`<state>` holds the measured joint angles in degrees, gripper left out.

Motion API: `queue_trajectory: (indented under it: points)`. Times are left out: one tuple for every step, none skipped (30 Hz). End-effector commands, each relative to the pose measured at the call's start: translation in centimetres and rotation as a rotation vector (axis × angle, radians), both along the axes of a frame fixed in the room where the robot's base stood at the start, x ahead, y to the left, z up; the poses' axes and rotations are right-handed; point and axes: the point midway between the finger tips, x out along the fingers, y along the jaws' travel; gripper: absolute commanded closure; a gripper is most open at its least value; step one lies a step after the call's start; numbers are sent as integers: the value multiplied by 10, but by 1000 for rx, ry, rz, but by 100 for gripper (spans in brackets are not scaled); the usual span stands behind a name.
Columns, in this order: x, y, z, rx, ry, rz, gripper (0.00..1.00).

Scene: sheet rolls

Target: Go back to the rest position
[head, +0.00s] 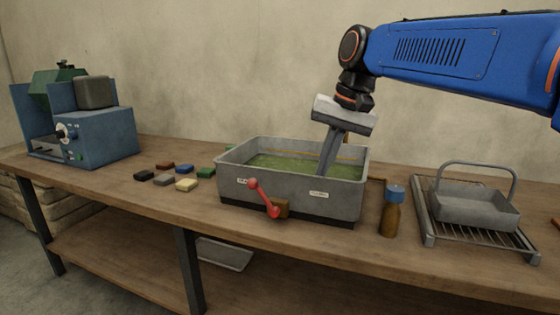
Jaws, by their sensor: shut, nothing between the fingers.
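My gripper (329,158) hangs from the blue arm on the right and points down into the grey rectangular tub (275,196). Its fingers are together with nothing seen between them, and the tips reach down inside the tub's right part, close to the green contents (290,166). Whether the tips touch the green contents I cannot tell. A red lever (263,199) sits on the tub's front wall.
A blue machine (100,138) stands at the left. Several small coloured blocks (187,184) lie left of the tub. A bottle (390,215) with a blue cap and a handled metal basket (465,207) on a rack (429,238) stand right. The tub's walls surround my fingers.

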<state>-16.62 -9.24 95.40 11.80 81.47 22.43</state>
Motion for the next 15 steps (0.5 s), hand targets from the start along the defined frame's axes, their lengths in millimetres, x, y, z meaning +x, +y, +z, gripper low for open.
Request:
queue_trajectory:
  points:
    - [-13, -16, -8, -10, -17, -6, 100]
    - [-20, -24, -13, -17, -27, -6, 100]
    - [-28, -34, -21, -26, -41, -6, 100]
    - [-35, -41, -27, -32, -51, -6, 100]
    - [-42, -49, -32, -39, -61, -7, 100]
    - [-51, -58, -41, -50, -73, -5, 100]
    - [-58, -65, -47, -58, -84, -5, 100]
    - [-66, -72, -53, -65, -93, -4, 100]
    - [-75, -81, -62, -75, -106, -2, 100]
    - [-82, -88, -69, -84, -114, -3, 100]
    - [-90, -95, -76, -93, -125, -2, 100]
    - [-100, -103, -86, -104, -136, 1, 100]
    - [-107, -109, -94, -112, -146, 3, 100]
    - [-115, -115, -101, -122, -155, 4, 100]
    - [-124, -122, -112, -134, -167, 6, 100]
